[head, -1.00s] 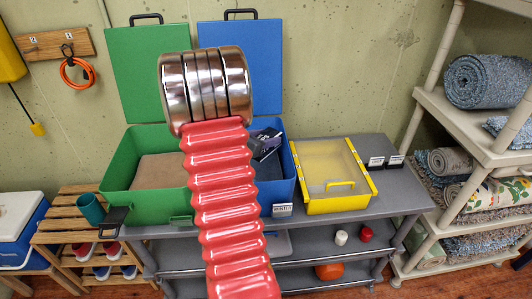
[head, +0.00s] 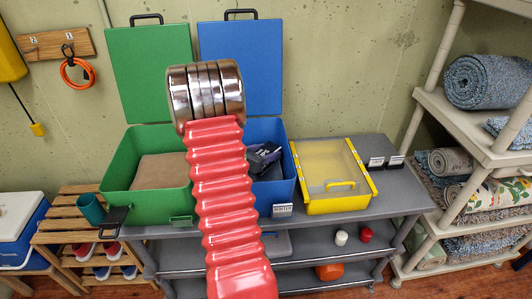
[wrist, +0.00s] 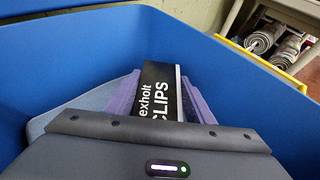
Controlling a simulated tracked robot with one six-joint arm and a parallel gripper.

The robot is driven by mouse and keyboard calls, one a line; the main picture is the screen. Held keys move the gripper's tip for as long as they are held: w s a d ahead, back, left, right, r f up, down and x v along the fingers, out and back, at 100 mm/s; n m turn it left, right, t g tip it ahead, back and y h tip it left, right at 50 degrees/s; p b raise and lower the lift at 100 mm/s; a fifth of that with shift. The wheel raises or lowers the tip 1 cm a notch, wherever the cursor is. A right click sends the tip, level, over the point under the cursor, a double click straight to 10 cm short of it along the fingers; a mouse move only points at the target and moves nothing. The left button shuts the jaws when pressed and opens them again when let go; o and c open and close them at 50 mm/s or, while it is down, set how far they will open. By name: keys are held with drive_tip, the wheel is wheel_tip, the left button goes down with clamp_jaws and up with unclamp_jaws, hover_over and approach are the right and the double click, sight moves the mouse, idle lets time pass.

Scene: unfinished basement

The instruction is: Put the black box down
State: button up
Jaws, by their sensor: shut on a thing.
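The black box (wrist: 162,88), with white lettering ending in "CLIPS", is between the purple fingers of my gripper (wrist: 163,100) in the wrist view. My gripper is shut on it, and its dark body hides the box's near end. The box is inside the open blue bin (wrist: 70,55), between its walls. In the head view my gripper (head: 263,158) is low within the blue bin (head: 283,188), partly hidden behind my red arm. I cannot tell whether the box touches the grey-blue surface at the bin's bottom.
An open green bin (head: 117,178) with a brown floor stands left of the blue bin. A yellow case (head: 335,205) with a clear lid stands to the right. All rest on a grey cart (head: 400,203). A shelf rack (head: 470,130) with rolled rugs stands at the far right.

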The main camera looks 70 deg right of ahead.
drive_tip(key=shift+f, duration=0.1)
drive_tip(key=o, duration=1.2)
drive_tip(key=shift+c, duration=0.2)
drive_tip(key=v, duration=1.2)
